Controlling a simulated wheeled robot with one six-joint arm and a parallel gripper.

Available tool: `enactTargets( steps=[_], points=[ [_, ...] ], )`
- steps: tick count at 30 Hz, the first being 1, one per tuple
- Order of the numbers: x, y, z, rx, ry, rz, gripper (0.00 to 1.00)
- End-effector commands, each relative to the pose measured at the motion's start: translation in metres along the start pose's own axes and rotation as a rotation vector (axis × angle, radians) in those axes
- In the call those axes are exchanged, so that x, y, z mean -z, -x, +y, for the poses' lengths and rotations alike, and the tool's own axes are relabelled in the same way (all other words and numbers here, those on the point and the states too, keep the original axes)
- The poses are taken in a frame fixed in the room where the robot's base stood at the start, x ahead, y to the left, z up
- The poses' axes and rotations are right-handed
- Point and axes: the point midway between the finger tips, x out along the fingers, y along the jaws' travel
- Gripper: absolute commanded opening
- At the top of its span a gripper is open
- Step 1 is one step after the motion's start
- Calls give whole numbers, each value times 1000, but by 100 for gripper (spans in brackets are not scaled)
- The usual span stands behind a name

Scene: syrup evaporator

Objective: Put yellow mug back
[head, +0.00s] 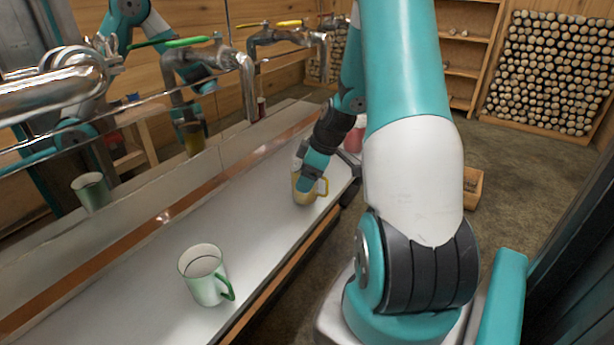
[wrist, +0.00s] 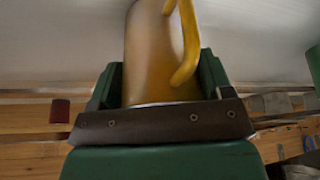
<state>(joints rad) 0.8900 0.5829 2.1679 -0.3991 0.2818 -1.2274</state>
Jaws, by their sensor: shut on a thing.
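The yellow mug (head: 305,194) stands at the far part of the long white counter (head: 262,215) in the head view, partly hidden by my gripper. My gripper (head: 306,184) reaches down over it from the back right. In the wrist view the yellow mug (wrist: 152,60) fills the middle, with its handle (wrist: 186,50) on the right side. My gripper (wrist: 158,95) is shut on the mug, its green fingers on both sides of the body. I cannot tell whether the mug's base touches the counter.
A green and white mug (head: 206,276) stands on the near part of the counter. A reddish thing (head: 355,136) is behind my arm at the far end. Metal taps (head: 238,75) with green and yellow handles hang over the counter's left side. Bare counter lies between the mugs.

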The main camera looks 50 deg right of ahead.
Motion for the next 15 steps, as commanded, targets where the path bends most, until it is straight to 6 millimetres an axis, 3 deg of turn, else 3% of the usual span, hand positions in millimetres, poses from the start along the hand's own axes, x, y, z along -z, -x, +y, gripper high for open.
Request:
enactTargets(
  steps=[11, 12, 15],
  points=[
    [-1, -4, 0, -1, 1, 1, 32],
    [-2, -4, 0, 0, 0, 0, 75],
    [-1, -4, 0, 0, 0, 0, 98]
  ],
)
